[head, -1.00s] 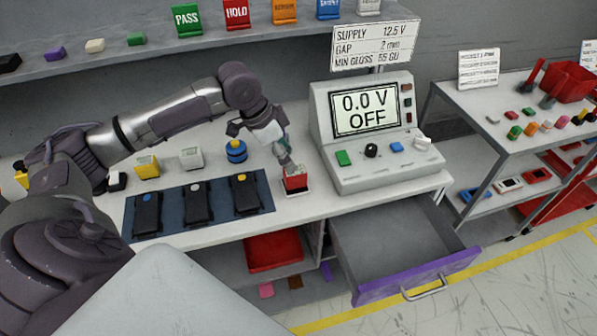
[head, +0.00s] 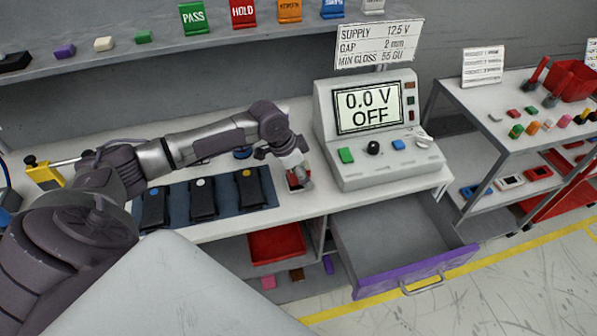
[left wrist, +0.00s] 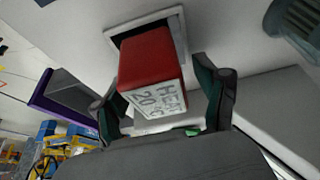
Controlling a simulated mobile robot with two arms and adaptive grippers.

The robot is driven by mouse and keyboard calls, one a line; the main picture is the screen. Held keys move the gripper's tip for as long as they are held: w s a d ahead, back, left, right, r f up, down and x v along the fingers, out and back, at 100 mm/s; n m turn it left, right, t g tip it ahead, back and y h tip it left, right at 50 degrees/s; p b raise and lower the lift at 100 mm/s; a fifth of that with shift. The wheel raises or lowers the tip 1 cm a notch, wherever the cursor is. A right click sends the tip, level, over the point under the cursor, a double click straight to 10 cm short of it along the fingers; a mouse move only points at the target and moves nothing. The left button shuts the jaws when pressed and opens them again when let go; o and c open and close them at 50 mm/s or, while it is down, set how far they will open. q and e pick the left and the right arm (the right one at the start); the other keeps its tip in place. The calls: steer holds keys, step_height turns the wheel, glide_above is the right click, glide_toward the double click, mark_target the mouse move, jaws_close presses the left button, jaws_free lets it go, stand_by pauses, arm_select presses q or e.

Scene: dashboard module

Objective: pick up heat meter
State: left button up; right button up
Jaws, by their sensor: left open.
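The heat meter is a red block (left wrist: 148,62) with a white face reading "HEAT 20 °C", standing on a small white-rimmed base (left wrist: 182,36) in the left wrist view. In the head view the red block (head: 291,181) shows only in part, with my gripper in front of it. My left gripper (left wrist: 163,103) is open, with one finger on each side of the block; I cannot tell whether either finger touches it. In the head view my left gripper (head: 299,181) is at the bench spot left of the power supply. My right gripper is not in view.
The power supply (head: 350,165) reading "0.0 V OFF" stands close to the right of the gripper. A blue mat (head: 219,211) with several black devices lies to the left. An open drawer (head: 390,240) with a purple front juts out below the bench.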

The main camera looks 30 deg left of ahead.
arm_select(q)
steer(key=c, duration=1.3)
steer(key=shift+c, duration=0.2)
steer(key=shift+r, duration=0.1)
